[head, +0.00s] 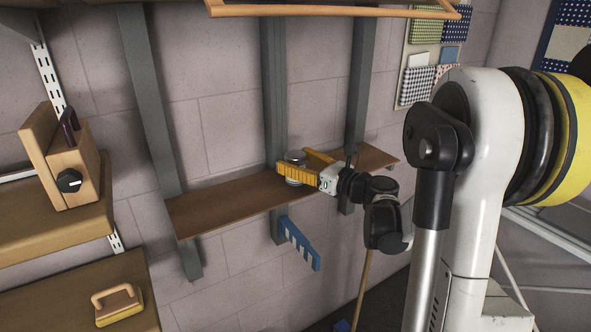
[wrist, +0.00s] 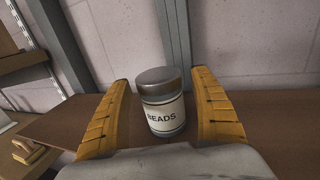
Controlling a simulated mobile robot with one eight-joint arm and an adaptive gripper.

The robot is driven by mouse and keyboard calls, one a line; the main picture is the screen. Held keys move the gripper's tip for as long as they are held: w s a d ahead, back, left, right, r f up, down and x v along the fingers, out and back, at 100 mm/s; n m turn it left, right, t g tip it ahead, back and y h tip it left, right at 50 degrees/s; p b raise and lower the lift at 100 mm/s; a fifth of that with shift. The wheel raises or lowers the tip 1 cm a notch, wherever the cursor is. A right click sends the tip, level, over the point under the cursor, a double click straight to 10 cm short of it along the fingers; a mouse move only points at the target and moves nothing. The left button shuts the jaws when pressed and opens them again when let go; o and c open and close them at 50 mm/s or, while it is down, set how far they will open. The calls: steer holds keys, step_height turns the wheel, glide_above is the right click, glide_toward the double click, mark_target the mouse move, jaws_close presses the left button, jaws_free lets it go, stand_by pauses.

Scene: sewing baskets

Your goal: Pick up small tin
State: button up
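The small tin (wrist: 162,104) is a round can with a grey metal lid and a cream label reading "BEADS". It stands upright on a narrow brown wooden shelf (wrist: 45,127). My gripper (wrist: 164,95) has two yellow ribbed fingers spread apart, one on each side of the tin, with gaps visible on both sides.
Grey uprights (head: 273,90) and a block wall stand behind the shelf. A blue toothed piece (head: 300,244) is below it. At left are a wooden box (head: 75,165) with a dark knob and a handled block (head: 119,305). The shelf left of my gripper is clear.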

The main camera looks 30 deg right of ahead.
steer(key=c, duration=1.1)
